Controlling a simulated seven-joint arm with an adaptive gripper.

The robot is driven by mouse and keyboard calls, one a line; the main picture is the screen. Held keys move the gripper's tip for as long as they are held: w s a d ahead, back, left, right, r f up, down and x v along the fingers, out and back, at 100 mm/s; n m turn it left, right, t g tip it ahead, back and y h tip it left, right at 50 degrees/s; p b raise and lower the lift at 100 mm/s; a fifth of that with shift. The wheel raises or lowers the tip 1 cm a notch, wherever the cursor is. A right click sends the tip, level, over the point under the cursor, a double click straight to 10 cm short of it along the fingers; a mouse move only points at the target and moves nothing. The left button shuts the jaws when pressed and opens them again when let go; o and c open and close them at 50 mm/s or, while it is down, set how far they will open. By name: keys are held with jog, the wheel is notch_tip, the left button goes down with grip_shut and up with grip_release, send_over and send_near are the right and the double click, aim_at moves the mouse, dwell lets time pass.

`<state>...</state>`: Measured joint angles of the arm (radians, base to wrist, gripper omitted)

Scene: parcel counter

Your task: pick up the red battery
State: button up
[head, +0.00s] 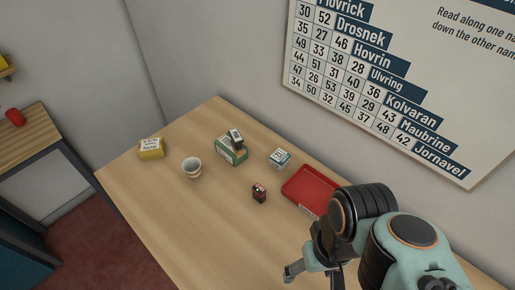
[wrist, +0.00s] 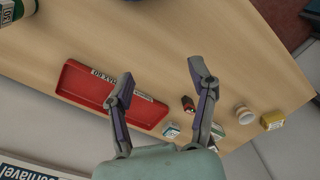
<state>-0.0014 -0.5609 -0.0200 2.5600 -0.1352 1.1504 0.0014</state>
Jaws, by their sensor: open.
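A small dark red block with a green spot on top, which looks like the red battery (head: 259,195), stands upright on the wooden counter (head: 205,232), left of the red tray. In the wrist view the red battery (wrist: 188,104) shows just beside the right-hand finger, partly close to its edge. My gripper (head: 312,274) is at the lower right of the head view, above the counter and apart from the battery. In the wrist view my gripper (wrist: 161,77) has its fingers spread wide with nothing between the tips but bare counter.
A red tray (head: 293,193) lies right of the battery. A small white-and-teal box (head: 280,158), a green box (head: 230,155) with a smaller item on top, a cup (head: 192,168) and a yellow box (head: 151,149) stand behind. A red object (head: 15,117) sits on another table. The near counter is clear.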

jog(key=shift+c, duration=0.2)
dwell(0.6)
jog(key=w+r+n+t, duration=0.2)
jog(key=w+r+t, duration=0.1)
jog(key=w, duration=0.3)
jog(key=n, duration=0.5)
send_over(259, 194)
jog(key=w+d, duration=0.2)
jog(key=w, duration=0.2)
notch_tip(259, 194, down, 11)
jog(key=f+g, duration=0.1)
jog(key=f, duration=0.2)
jog(key=s+a+f+g, duration=0.1)
jog(key=f, duration=0.2)
jog(key=s+f, duration=0.1)
jog(key=f, duration=0.3)
jog(key=shift+s+a+n+g+h, duration=0.25)
jog(key=shift+a+n+g+h, duration=0.15)
notch_tip(259, 194, down, 5)
jog(key=shift+f, duration=0.6)
